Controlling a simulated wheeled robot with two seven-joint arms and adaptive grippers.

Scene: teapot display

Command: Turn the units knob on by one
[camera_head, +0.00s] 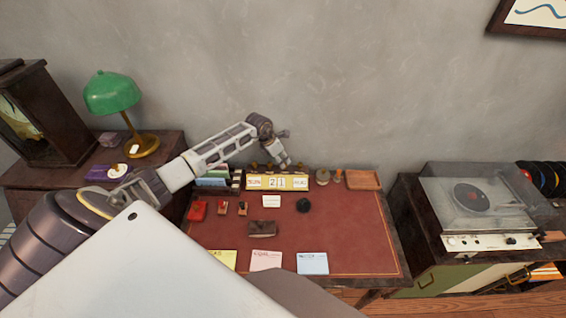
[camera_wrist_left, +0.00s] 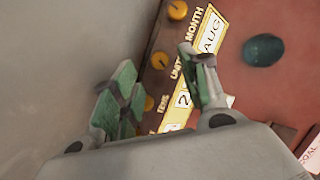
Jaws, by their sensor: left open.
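The desk calendar (camera_head: 263,184) stands at the back of the red desk, showing 21 between a left card and a right card. In the left wrist view its dark top carries orange knobs beside the labels MONTH, UNITS and TENS. The units knob (camera_wrist_left: 160,61) lies between and just beyond the spread fingers; I cannot tell whether they touch it. My left gripper (camera_wrist_left: 160,72) has green finger pads and is open. The AUG card (camera_wrist_left: 212,38) shows beside it. In the head view my left gripper (camera_head: 286,162) hangs over the calendar's back edge. My right gripper is out of view.
The wall is close behind the calendar. A dark round object (camera_head: 304,205) and a brown block (camera_head: 262,228) lie on the desk. A wooden tray (camera_head: 363,180) is at the back right. A green lamp (camera_head: 112,92) stands left, a record player (camera_head: 470,200) right.

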